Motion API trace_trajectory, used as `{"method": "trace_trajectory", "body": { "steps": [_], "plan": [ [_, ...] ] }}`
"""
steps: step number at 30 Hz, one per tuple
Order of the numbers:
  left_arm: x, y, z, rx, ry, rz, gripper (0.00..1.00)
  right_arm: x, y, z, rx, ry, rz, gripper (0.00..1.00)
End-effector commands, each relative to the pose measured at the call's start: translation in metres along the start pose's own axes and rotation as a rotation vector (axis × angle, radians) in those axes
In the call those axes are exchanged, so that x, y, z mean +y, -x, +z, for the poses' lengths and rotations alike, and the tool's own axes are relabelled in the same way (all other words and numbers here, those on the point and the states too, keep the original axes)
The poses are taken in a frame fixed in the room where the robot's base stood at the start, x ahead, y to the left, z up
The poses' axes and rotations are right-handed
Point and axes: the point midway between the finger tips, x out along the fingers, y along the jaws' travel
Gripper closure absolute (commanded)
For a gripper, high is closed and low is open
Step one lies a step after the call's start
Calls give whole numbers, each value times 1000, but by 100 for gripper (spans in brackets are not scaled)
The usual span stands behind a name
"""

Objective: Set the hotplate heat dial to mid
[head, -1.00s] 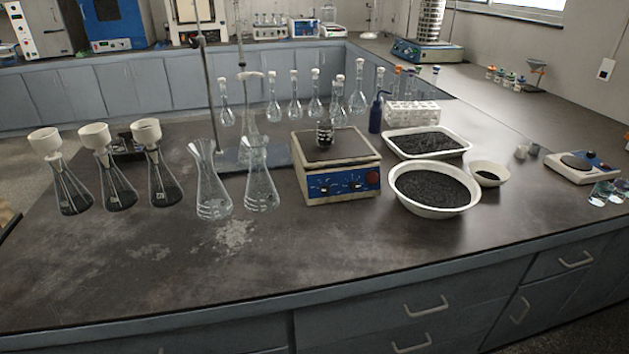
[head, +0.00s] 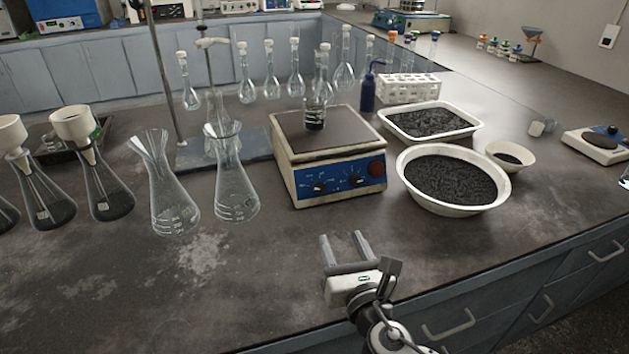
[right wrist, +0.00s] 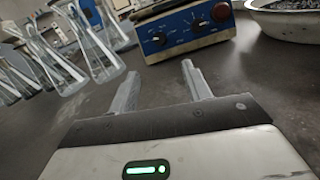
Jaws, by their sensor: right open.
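The hotplate (head: 292,182) is a cream box with a dark top plate and a blue front panel. A small beaker with dark contents (head: 315,118) stands on the top plate. My right gripper (head: 342,237) is open and empty over the bench in front of the hotplate, apart from it. My left gripper is not in view.
Two clear flasks (head: 233,185) stand left of the hotplate, with dark-filled funnel flasks (head: 105,185) further left. A white bowl of dark granules (head: 410,200) and a white tray (head: 388,127) stand to its right. The bench before the panel is clear.

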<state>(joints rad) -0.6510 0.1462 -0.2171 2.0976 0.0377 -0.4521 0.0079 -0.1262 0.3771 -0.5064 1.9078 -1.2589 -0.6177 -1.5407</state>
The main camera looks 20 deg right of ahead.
Motion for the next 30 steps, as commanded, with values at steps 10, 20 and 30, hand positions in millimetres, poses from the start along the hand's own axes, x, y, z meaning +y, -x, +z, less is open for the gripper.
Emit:
{"method": "trace_trajectory", "body": {
  "steps": [10, 20, 30],
  "plan": [
    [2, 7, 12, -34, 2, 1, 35, 0, -54, 2, -5, 10, -2, 51],
    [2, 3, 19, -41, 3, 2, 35, 0, -123, 0, -4, 7, 0, 51],
    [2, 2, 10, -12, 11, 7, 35, 0, -157, 0, -2, 7, 0, 51]
  ]
}}
